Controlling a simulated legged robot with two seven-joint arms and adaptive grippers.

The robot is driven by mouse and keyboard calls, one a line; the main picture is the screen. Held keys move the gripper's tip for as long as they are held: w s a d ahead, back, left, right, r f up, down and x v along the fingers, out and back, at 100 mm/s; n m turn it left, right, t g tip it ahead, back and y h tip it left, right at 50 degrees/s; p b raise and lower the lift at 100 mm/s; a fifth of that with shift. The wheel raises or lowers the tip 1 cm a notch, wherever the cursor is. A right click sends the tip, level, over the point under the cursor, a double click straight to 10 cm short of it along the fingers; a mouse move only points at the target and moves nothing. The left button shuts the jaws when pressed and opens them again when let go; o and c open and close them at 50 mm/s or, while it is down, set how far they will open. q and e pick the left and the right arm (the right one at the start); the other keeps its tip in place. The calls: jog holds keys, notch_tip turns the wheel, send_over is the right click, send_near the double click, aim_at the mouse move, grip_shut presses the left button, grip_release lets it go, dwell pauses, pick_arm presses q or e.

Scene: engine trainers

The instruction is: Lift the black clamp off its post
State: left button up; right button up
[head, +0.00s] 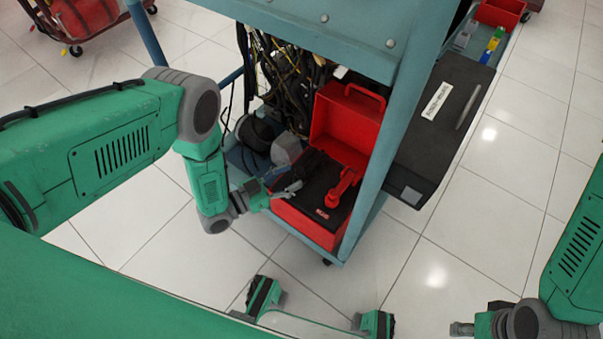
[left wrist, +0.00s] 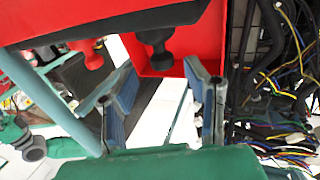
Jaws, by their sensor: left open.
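The black clamp (head: 312,168) lies at the left of the dark top of the red toolbox on the cart's shelf. In the left wrist view the black clamp (left wrist: 155,22) is at the top, its dark knob pointing down the picture. My left gripper (head: 284,188) is at the clamp's near left side. In the left wrist view its fingers (left wrist: 160,85) are spread with nothing between them, and the clamp shows beyond the tips. Whether a finger touches it I cannot tell. The post is hidden. My right gripper (head: 468,327) is low at the right, partly cut off, away from the cart.
A red clamp (head: 340,190) is right of the black one, on the same toolbox (head: 345,125) with its lid raised. Bundles of cables (head: 272,70) hang behind. The cart's blue-grey upright (head: 372,200) stands close on the right.

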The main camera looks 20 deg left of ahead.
aim_at(300, 170)
pick_arm(q)
jog(key=shift+b+x, duration=0.35)
jog(key=shift+x, duration=0.9)
jog(key=shift+w, duration=0.5)
jog(key=shift+d, duration=0.2)
jog(key=shift+d, duration=0.1)
grip_shut()
